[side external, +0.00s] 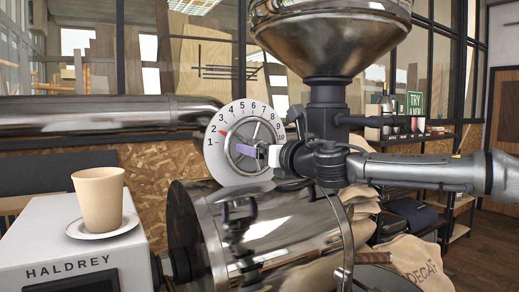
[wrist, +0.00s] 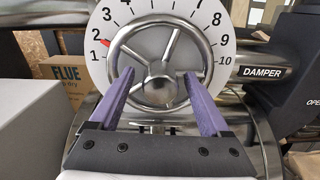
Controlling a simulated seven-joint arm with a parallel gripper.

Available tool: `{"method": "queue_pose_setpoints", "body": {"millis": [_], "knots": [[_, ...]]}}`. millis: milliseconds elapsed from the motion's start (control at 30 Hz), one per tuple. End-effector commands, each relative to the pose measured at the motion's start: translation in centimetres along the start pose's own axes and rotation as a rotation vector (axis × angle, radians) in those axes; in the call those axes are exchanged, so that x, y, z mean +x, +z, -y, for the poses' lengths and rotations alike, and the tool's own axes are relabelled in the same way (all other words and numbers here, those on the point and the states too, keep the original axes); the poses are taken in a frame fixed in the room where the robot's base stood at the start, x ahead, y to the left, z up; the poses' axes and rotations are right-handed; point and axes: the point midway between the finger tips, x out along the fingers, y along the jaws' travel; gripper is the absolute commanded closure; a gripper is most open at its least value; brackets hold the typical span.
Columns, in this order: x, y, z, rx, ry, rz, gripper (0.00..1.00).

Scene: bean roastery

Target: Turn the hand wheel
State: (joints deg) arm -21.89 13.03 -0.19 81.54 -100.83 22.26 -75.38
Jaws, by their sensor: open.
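The hand wheel (wrist: 187,52) is a metal rim with spokes and a round hub, in front of a white dial numbered 1 to 10. In the side external view the wheel (side external: 229,150) is partly hidden by my gripper. A red pointer (wrist: 104,43) sits near the 2. My gripper (wrist: 165,80) has purple fingers, open, one on each side of the hub and reaching over the lower rim. I cannot tell whether they touch the wheel. In the side external view my gripper (side external: 250,152) comes at the wheel from the right.
A metal pipe with a DAMPER label (wrist: 263,72) runs right of the dial. A cardboard box (wrist: 75,75) is at the left in the wrist view. A polished drum (side external: 200,235) lies below the wheel, a steel hopper (side external: 330,45) above. A cup (side external: 100,198) stands on a saucer at left.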

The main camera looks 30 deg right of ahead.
Motion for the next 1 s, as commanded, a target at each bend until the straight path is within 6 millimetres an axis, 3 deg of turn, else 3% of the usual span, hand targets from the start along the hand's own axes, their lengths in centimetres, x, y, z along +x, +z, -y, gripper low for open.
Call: {"method": "queue_pose_setpoints", "body": {"millis": [167, 600, 1000], "knots": [[-0.01, 0.00, 0.01, 0.000, 0.000, 0.000, 0.19], [-0.04, -0.02, -0.01, 0.000, 0.000, -0.001, 0.98], [-0.05, -0.03, -0.04, 0.003, 0.001, -0.001, 1.00]]}}
